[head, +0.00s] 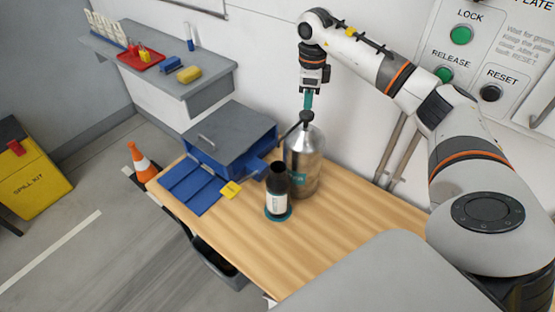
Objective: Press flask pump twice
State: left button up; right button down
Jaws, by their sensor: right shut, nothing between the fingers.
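The flask (306,163) is a silver metal bottle with a dark pump head (306,117) and a spout reaching to the lower left. It stands upright on the wooden table (340,236). My right gripper (308,106) points down directly above the pump head, with its shut teal fingertips at or just above the top. I cannot tell whether they touch it. My left gripper is not in view.
A wall panel (480,50) with buttons is behind my right arm. The table's front right is clear.

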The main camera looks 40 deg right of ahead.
aim_at(307, 113)
jog(key=shift+f, duration=0.2)
dwell(0.5)
jog(key=shift+f+b, duration=1)
jog(key=shift+f, duration=0.5)
jog(key=shift+r, duration=0.15)
jog(key=shift+r+p, duration=1.35)
jog(key=shift+r, duration=0.2)
notch_tip(307, 113, up, 6)
jog(key=p, duration=0.4)
jog(key=shift+p, duration=0.35)
